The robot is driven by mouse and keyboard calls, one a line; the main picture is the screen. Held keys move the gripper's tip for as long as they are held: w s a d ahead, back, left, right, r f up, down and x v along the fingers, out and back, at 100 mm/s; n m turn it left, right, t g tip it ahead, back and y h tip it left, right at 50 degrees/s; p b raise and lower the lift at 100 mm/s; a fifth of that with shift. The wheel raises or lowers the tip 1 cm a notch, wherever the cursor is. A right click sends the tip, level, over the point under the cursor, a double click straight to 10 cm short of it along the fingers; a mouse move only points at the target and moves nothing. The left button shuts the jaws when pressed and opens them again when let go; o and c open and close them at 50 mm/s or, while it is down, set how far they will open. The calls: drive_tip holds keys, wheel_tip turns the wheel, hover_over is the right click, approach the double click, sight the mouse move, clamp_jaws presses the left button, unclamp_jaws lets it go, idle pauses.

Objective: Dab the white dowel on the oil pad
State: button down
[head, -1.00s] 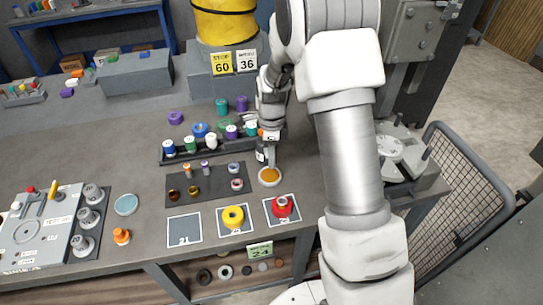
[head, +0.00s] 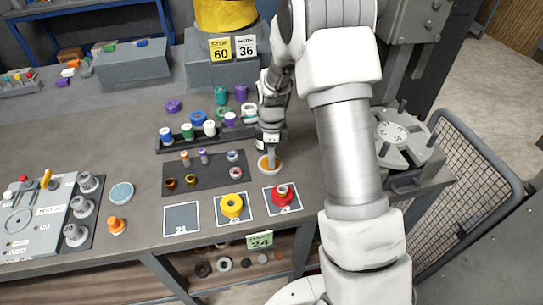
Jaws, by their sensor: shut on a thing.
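My gripper (head: 270,144) is shut on a pale, narrow upright piece, which looks like the white dowel (head: 271,157). Fingers and wrist hide its upper part. The round amber pad in a pale dish, which looks like the oil pad (head: 269,168), sits on the bench directly below the gripper. The dowel's lower end overlaps the amber surface in the head view. I cannot tell whether it touches or hovers just above.
A dark rack (head: 176,145) with coloured spools stands left of the gripper. A dark mat (head: 210,182) with small rings and pegs lies nearer. Square cards hold a yellow ring (head: 231,205) and a red part (head: 282,195). A pale-blue disc (head: 121,193) lies left.

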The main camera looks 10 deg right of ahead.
drive_tip(key=shift+f+b, duration=0.55)
drive_tip(key=shift+f, duration=0.1)
idle(1.2)
drive_tip(key=shift+r+p, duration=2.3)
drive_tip(key=shift+r, duration=1.3)
